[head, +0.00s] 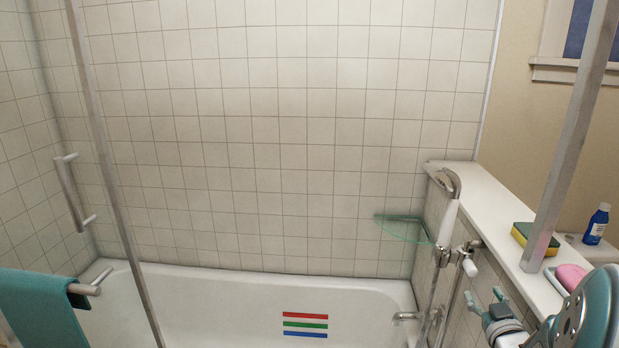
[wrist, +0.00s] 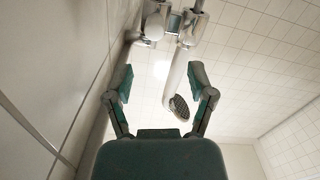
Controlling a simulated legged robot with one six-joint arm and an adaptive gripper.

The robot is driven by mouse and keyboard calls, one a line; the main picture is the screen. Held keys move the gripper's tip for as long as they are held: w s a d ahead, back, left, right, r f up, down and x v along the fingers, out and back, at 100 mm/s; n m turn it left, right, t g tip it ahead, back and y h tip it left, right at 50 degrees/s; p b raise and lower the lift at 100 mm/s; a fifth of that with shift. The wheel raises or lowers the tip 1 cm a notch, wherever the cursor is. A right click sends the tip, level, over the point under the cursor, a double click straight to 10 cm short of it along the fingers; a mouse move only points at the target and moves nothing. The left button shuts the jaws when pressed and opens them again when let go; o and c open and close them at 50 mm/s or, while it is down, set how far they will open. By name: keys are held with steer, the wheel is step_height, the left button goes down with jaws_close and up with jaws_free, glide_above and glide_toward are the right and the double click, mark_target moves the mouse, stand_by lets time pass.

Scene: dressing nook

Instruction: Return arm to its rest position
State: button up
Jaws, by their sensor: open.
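My gripper (head: 486,298) shows at the lower right of the head view, in front of the tiled half wall, with my arm reaching in from the right edge. In the wrist view my gripper (wrist: 162,82) has its two green-padded fingers spread wide, with nothing held between them. The shower head (wrist: 180,107) hangs beyond the fingers there, closer to the right finger in the picture. It looks apart from the fingers, but its exact distance is unclear. In the head view the hand shower (head: 449,215) stands upright on its fitting, left of and above my gripper.
A ledge (head: 487,209) bears a yellow-green sponge (head: 521,234) and a pink soap (head: 571,277). A blue bottle (head: 597,224) stands behind. A glass corner shelf (head: 402,228), the bathtub (head: 220,300), metal posts and a teal towel (head: 38,310) are around. Space above the tub is open.

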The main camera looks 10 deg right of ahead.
steer(key=s+a+r+g, duration=0.1)
steer(key=a+r+g, duration=0.2)
steer(key=a, duration=0.4)
steer(key=s+a+r+g, duration=0.2)
steer(key=a+g, duration=0.1)
steer(key=a, duration=0.4)
steer(key=s+a+g+y, duration=0.4)
steer(key=s+a+g, duration=0.1)
steer(key=s+a, duration=1)
